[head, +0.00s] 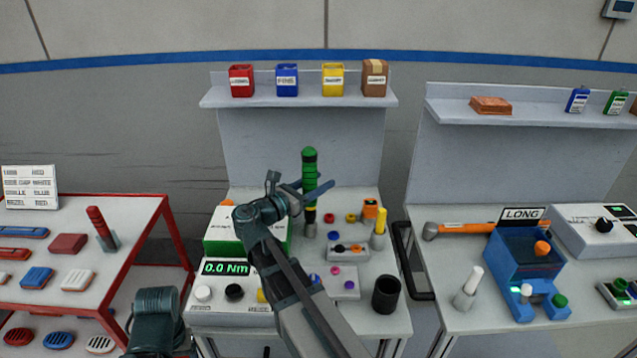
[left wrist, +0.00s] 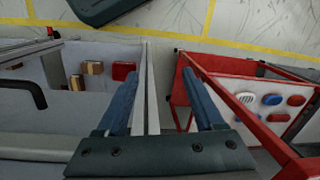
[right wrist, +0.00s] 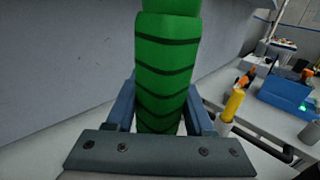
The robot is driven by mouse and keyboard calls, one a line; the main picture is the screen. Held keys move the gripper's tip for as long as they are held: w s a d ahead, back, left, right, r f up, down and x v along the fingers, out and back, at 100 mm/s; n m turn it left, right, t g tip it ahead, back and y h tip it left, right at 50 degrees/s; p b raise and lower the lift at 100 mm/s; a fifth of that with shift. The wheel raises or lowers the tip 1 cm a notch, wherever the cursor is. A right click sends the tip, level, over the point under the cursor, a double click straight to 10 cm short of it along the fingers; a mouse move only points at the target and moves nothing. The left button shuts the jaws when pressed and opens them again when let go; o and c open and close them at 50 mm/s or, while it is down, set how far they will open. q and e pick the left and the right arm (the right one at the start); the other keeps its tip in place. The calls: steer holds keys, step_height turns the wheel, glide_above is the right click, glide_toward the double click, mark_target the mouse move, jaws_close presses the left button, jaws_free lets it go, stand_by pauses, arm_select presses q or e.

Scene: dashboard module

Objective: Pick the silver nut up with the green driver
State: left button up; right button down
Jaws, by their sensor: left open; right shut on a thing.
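The green driver (head: 310,168) stands upright over the middle bench, its green handle banded with dark rings. It fills the centre of the right wrist view (right wrist: 167,70). My right gripper (head: 315,190) is shut on the driver's handle, with one finger on each side. A short grey piece (head: 309,231) shows at the driver's lower end; I cannot tell whether it is a holder or part of the driver. I cannot pick out the silver nut for certain among the small parts. My left gripper (left wrist: 160,85) is open and empty, away from the driver.
A small tray (head: 346,250) and several coloured caps lie right of the driver. A yellow-handled tool (head: 380,222), a black cup (head: 386,294) and a torque meter (head: 226,268) reading 0.0 Nm stand nearby. A shelf with bins (head: 333,80) is behind. A red rack (head: 150,225) stands left.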

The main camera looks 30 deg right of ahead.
step_height(320, 180, up, 4)
steer(key=p, duration=0.4)
steer(key=shift+r, duration=0.25)
stand_by(0.4)
